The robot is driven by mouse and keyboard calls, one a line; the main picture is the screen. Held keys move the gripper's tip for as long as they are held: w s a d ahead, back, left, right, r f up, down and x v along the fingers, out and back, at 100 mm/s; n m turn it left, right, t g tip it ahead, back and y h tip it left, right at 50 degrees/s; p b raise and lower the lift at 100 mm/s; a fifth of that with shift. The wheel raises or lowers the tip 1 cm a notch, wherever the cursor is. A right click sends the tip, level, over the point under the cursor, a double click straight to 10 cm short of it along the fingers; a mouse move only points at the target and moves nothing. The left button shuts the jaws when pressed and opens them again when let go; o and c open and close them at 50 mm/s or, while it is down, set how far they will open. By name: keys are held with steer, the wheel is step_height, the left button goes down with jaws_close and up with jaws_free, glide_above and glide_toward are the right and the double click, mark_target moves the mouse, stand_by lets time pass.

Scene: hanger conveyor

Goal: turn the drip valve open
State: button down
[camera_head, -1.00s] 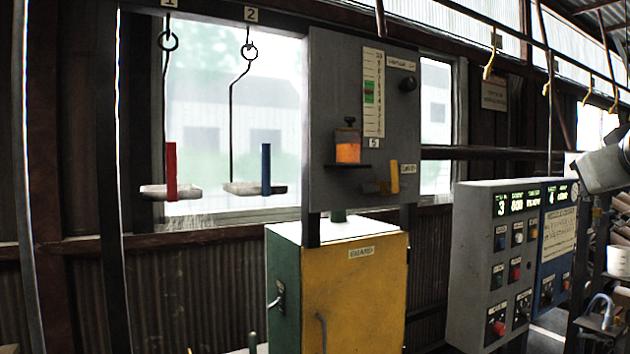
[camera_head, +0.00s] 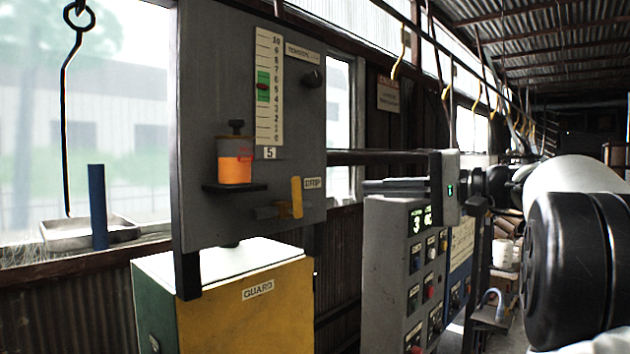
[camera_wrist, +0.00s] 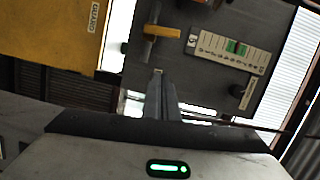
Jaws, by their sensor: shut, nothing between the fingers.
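In the wrist view the handle (camera_wrist: 162,31) lies ahead of the fingertips, sideways in that picture. My gripper (camera_head: 366,186) is shut and empty, to the right of the valve, with its fingers pointing left toward the panel. It also shows in the wrist view (camera_wrist: 158,76), with the fingers together. A gap appears between fingertips and handle; its depth is hard to judge.
An oil cup (camera_head: 234,165) with orange liquid sits on a ledge left of the valve. A scale (camera_head: 269,90) is above it. The yellow guard box (camera_head: 245,310) stands below. A control cabinet (camera_head: 385,260) stands below my gripper.

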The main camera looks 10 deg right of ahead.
mark_target(294, 197)
steer(key=w+a, duration=0.3)
steer(key=a, duration=0.8)
steer(key=shift+w+p, duration=0.25)
steer(key=shift+p, duration=0.2)
